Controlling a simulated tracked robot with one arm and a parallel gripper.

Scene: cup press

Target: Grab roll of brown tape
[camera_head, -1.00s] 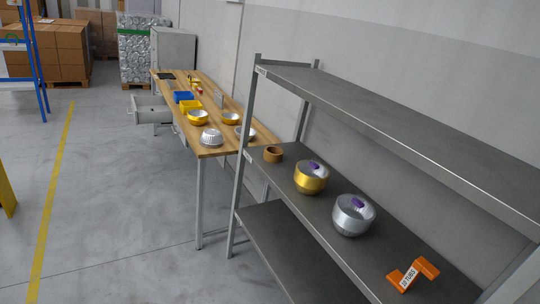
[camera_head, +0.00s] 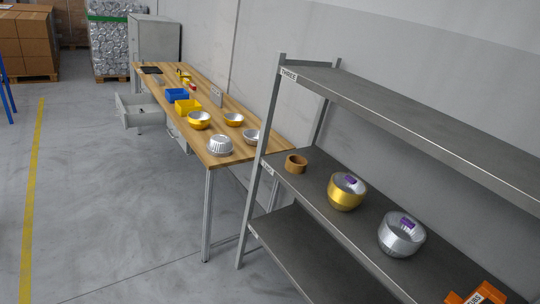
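The roll of brown tape (camera_head: 296,164) lies flat on the middle shelf (camera_head: 318,205) of the grey metal rack, near its left end by the upright post. A gold bowl stack (camera_head: 346,192) with a purple mark inside stands to its right, apart from it. My gripper is not in view.
A silver bowl stack (camera_head: 401,234) and an orange piece (camera_head: 484,294) stand further right on the shelf. The top shelf (camera_head: 430,120) overhangs them. A wooden table (camera_head: 240,141) with metal bowls and blue and yellow bins stands left behind the rack. The floor (camera_head: 110,210) at left is clear.

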